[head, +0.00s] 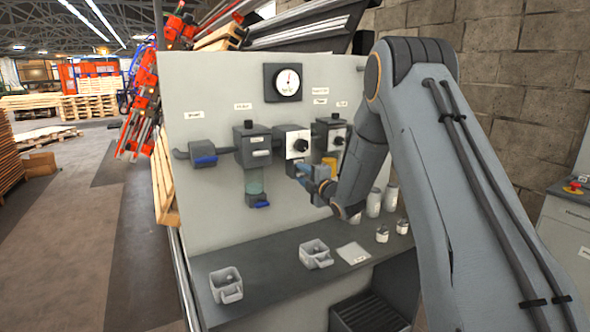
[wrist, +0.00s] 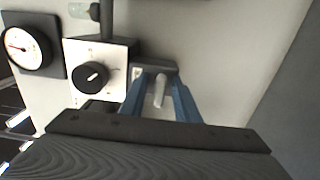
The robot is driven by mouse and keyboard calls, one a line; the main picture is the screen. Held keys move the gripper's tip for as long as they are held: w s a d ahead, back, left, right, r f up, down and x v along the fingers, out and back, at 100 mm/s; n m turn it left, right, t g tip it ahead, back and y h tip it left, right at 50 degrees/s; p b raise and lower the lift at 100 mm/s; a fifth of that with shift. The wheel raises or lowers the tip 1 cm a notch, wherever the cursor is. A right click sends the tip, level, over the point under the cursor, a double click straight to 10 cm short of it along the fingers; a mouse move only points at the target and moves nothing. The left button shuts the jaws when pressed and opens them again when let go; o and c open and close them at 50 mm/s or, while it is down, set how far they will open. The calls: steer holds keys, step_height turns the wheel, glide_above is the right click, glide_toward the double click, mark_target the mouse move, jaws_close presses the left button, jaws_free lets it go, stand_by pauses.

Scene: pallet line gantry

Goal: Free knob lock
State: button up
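Black round knobs on white plates sit on the upright panel, the left one (head: 299,145) and the right one (head: 338,141). In the wrist view a knob (wrist: 92,75) on its white plate is up and left of my gripper. My gripper (head: 310,175) is close to the panel below the knobs. In the wrist view its blue fingers (wrist: 160,85) stand apart. A short pale pin (wrist: 159,93) shows between them, with gaps at its sides. The pin is by a grey bracket (wrist: 150,66) beside the knob plate. I cannot tell whether a finger touches it. My arm hides part of the panel.
A round gauge (head: 288,82) is above the knobs. A blue-handled valve (head: 203,154) and a sight-glass unit (head: 253,150) are further left. Grey cups (head: 227,286) and pale bottles (head: 374,203) stand on the dark shelf (head: 262,282) below.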

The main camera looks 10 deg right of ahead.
steer(key=shift+p+x, duration=0.35)
steer(key=shift+x, duration=1.05)
jaws_close()
steer(key=shift+m+b, duration=0.4)
steer(key=m+b, duration=0.6)
steer(key=m, duration=1.1)
steer(key=shift+s+f+b, duration=0.1)
steer(key=shift+b, duration=0.25)
